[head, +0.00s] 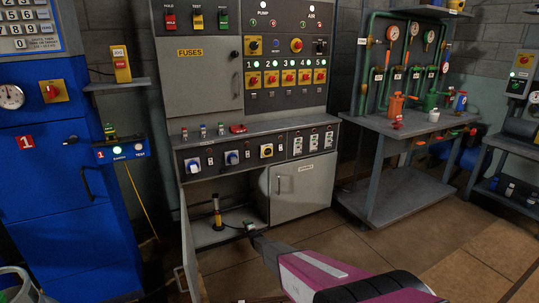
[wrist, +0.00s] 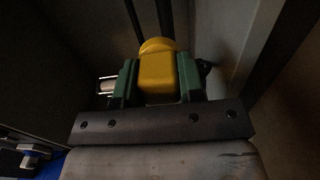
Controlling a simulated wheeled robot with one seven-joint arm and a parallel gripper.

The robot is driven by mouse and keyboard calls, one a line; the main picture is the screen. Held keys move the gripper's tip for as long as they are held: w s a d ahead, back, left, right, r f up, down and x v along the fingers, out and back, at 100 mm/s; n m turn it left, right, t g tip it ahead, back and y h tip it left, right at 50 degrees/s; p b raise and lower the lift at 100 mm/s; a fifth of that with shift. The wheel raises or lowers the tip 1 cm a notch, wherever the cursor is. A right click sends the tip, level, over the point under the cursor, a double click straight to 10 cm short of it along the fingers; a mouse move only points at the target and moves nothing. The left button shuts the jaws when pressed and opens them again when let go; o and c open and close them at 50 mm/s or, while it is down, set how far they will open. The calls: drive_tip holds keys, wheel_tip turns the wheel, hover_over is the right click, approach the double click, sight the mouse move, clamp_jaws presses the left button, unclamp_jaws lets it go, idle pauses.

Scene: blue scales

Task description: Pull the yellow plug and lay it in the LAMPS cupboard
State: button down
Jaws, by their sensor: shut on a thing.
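My gripper (wrist: 157,80) is shut on a yellow plug (wrist: 156,72), with a green finger on either side. In the head view my gripper (head: 249,227) is at the open left compartment of the low cupboard (head: 205,240), close above its floor; the plug cannot be made out there. I cannot tell whether the plug touches the floor. A yellow and black upright object (head: 217,212) stands in the compartment, left of my gripper. No LAMPS label is readable, so I cannot tell whether this is that cupboard.
The open compartment's door (head: 188,245) juts out at the left. A neighbouring grey door (head: 303,187) appears closed at the right. Console switches (head: 232,157) sit above. A grey workbench (head: 405,127) stands further right. Floor is clear between cupboard and bench.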

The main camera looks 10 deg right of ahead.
drive_tip(key=shift+f+x, duration=0.35)
drive_tip(key=shift+x, duration=1.25)
drive_tip(key=shift+f+x, duration=0.35)
drive_tip(key=shift+x, duration=1.25)
drive_tip(key=shift+f+x, duration=0.35)
drive_tip(key=shift+x, duration=1.2)
drive_tip(key=c, duration=0.7)
unclamp_jaws()
drive_tip(key=shift+o, duration=0.2)
drive_tip(key=shift+s, duration=0.1)
drive_tip(key=r+v, duration=0.2)
drive_tip(key=v, duration=1.3)
drive_tip(key=shift+s, duration=0.4)
drive_tip(key=shift+d, duration=0.2)
